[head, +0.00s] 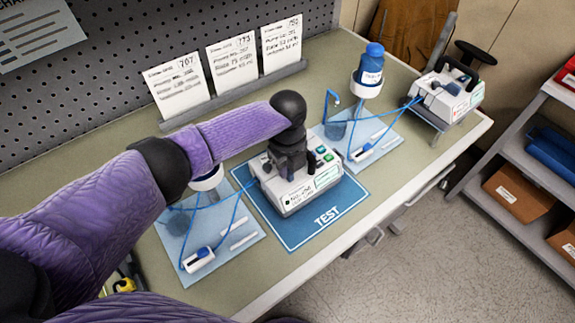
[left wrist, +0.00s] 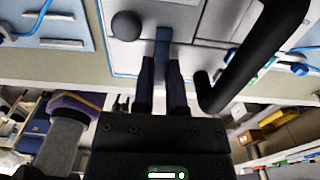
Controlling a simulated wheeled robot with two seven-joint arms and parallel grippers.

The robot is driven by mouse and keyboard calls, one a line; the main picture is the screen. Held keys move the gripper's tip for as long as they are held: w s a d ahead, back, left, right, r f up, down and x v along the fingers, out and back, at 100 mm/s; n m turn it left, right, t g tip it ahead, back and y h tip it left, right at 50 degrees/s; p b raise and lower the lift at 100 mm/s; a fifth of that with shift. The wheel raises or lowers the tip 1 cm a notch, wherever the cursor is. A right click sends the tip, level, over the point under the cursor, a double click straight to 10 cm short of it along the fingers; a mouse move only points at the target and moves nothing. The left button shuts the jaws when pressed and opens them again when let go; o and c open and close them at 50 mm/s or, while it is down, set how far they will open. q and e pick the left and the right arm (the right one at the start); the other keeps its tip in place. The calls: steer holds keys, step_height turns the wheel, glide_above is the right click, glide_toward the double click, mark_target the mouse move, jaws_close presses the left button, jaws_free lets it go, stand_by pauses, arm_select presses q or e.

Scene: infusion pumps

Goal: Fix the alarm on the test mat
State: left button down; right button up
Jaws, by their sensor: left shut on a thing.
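The white pump (head: 297,200) with green buttons on its front stands on the blue test mat (head: 322,222). My left gripper (head: 290,168) points down onto the pump's top, and my wrist hides part of it. In the left wrist view, the fingers (left wrist: 162,75) are shut on a narrow dark blue tab (left wrist: 162,42) at the pump (left wrist: 205,22). A round black knob (left wrist: 126,25) and a thick black handle (left wrist: 255,55) are beside the fingers. I cannot read the pump's screen. My right gripper is out of view.
Three cards (head: 232,62) stand behind. A second pump (head: 447,97) is at the far right. A blue-capped bottle (head: 371,65) stands above the right tray (head: 368,138). The left tray (head: 215,243) holds a clamp and tubing, close to my arm. Shelves (head: 515,150) are off to the right.

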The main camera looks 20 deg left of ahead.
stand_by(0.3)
arm_select(q)
steer(key=c, duration=0.7)
jaws_free()
steer(key=shift+o, duration=0.2)
step_height(320, 180, up, 10)
steer(key=p, duration=0.2)
